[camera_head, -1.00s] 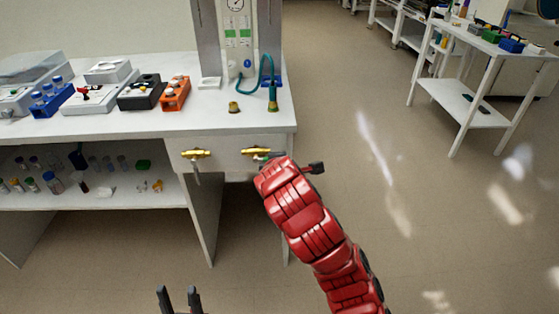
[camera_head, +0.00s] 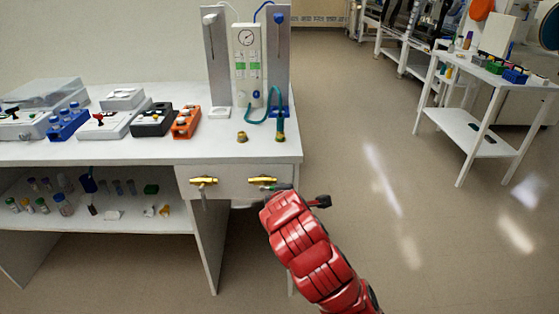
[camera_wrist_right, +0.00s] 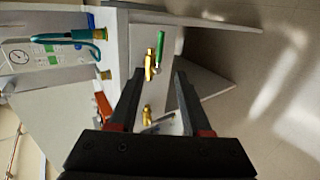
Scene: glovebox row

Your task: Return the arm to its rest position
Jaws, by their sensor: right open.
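My red right arm comes in from the bottom right in the head view and reaches to the front of the white bench (camera_head: 130,150), near its right end. My right gripper (camera_wrist_right: 155,90) shows in the wrist view with its two dark fingers apart and nothing between them. It faces the bench front, where a brass valve with a green handle (camera_wrist_right: 157,52) and a second brass valve (camera_wrist_right: 147,115) are fixed. The same valves show in the head view, the left one (camera_head: 204,181) and the right one (camera_head: 262,181). The right arm's end partly hides the green handle there. My left gripper is out of view.
On the bench stand a gauge panel (camera_head: 246,60) with a teal hose, an orange block (camera_head: 187,121), a black device and a blue vial rack (camera_head: 67,124). A shelf below holds several vials. A white cart (camera_head: 480,125) stands at right. The floor between is clear.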

